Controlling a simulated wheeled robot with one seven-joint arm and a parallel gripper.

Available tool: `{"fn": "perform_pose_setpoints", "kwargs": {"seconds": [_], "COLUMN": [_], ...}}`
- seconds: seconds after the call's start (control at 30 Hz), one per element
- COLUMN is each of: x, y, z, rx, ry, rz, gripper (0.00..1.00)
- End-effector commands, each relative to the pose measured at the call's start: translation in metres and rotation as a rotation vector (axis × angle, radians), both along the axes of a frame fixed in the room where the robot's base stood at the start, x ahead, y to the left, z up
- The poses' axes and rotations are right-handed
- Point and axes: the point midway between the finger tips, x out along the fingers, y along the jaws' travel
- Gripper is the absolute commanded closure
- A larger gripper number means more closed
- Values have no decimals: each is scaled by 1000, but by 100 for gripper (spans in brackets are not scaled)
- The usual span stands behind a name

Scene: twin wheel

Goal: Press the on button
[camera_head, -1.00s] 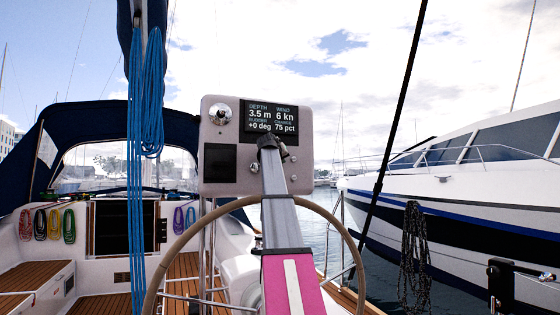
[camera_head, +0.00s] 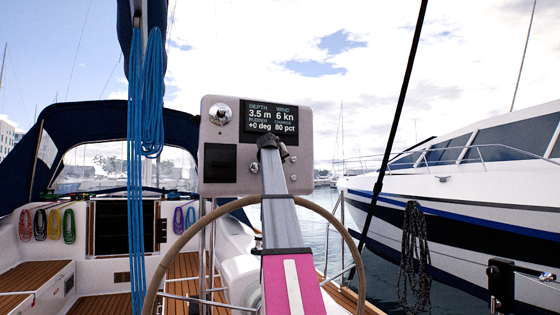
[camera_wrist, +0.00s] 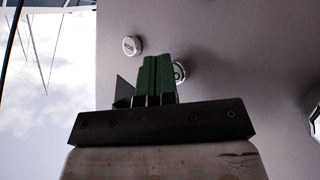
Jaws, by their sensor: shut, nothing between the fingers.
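My gripper (camera_wrist: 157,62) shows in the wrist view with its green fingers shut together, in front of the grey panel face. A round silver button (camera_wrist: 179,70) sits just right of the fingertips and is partly hidden behind them. Its label is only partly visible, and I cannot tell whether the fingers touch it. A second round silver button (camera_wrist: 131,45) stands clear to the left, its lettering too small to read surely. In the head view the console (camera_head: 210,186) stands behind the wheel, and my arm covers part of its right half, hiding the fingertips.
The console carries a display (camera_head: 270,116), a round metal knob (camera_head: 219,113) and a dark square panel (camera_head: 220,162). The steering wheel (camera_head: 190,229) stands below it. Blue ropes (camera_head: 136,200) hang at the left, and a white motor yacht (camera_head: 470,185) lies at the right.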

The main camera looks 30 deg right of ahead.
Motion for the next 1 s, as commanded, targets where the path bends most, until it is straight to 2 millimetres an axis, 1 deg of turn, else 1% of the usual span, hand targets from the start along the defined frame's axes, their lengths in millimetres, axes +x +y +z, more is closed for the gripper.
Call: {"fn": "perform_pose_setpoints", "kwargs": {"seconds": [0.53,0.83,1.0], "x": [0,8,9], "y": [0,-1,-1], "z": [0,0,0], "rx": [0,0,-1], "ry": [0,0,-1], "rz": [0,0,0], "gripper": [100,100,100]}}
